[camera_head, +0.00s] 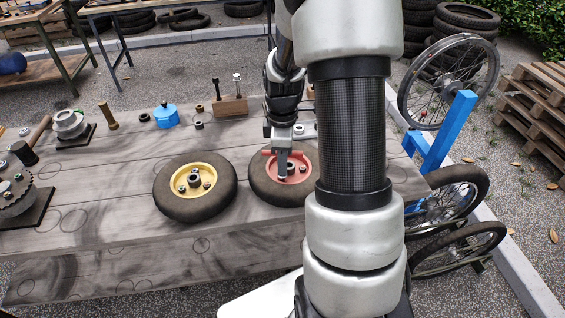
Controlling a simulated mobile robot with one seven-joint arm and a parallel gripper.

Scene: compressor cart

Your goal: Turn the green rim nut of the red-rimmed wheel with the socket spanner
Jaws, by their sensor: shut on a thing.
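The red-rimmed wheel (261,183) lies flat on the bench, with a black tyre, a red rim and a dark hub. My gripper (282,149) is above its rim, pointing down, and is shut on what looks like the socket spanner (283,166), a grey upright piece reaching down to the left part of the rim. A short red bar crosses at the gripper's fingers; I cannot tell whether it belongs to the spanner. The green rim nut cannot be made out; it may be hidden behind the spanner or my arm. Whether the spanner sits on a nut cannot be told.
A yellow-rimmed wheel (166,184) lies just left. Behind stand a wooden block (231,107) with two upright tools, a blue pot (166,116) and small loose parts. A blue post (448,130) stands right of the bench.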

